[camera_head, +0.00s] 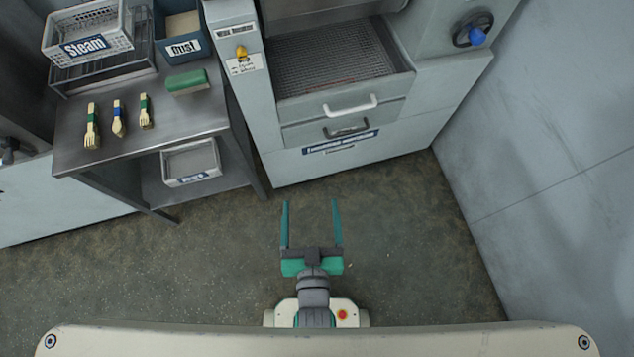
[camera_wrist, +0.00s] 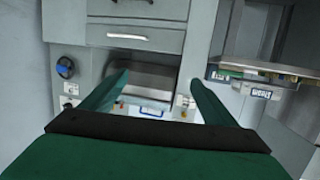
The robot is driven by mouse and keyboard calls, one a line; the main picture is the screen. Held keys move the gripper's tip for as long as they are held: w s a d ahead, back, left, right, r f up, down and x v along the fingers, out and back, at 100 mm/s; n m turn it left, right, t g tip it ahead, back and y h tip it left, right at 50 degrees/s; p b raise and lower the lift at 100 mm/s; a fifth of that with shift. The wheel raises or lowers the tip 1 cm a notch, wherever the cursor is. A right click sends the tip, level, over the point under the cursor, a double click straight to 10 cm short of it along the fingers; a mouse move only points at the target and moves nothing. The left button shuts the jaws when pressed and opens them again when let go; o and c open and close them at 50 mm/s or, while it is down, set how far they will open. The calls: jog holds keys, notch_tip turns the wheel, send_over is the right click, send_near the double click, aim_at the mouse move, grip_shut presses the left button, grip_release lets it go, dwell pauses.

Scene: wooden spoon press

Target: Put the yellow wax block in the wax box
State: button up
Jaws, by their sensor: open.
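I cannot pick out a yellow wax block with certainty in either view. A white crate (camera_head: 190,163) sits on the shelf under the steel table. Its small label is hard to read, so I cannot tell whether it is the wax box. My gripper (camera_head: 310,202) is open and empty above the floor, in front of the press and right of the table. In the wrist view its two green fingers (camera_wrist: 160,78) stand apart with nothing between them.
The steel table (camera_head: 72,152) holds several banded wooden utensils (camera_head: 118,118), a green-topped block (camera_head: 187,82), a blue "Dust" bin (camera_head: 184,48) and a "Steam" basket (camera_head: 90,45). The grey press (camera_head: 345,160) has an open mesh-bottomed drawer (camera_head: 340,60). A wall closes the right. The floor is clear.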

jog(key=d+f+v, duration=0.1)
jog(key=v, duration=0.9)
jog(key=shift+s+h, duration=0.35)
jog(key=shift+h, duration=0.05)
dwell(0.5)
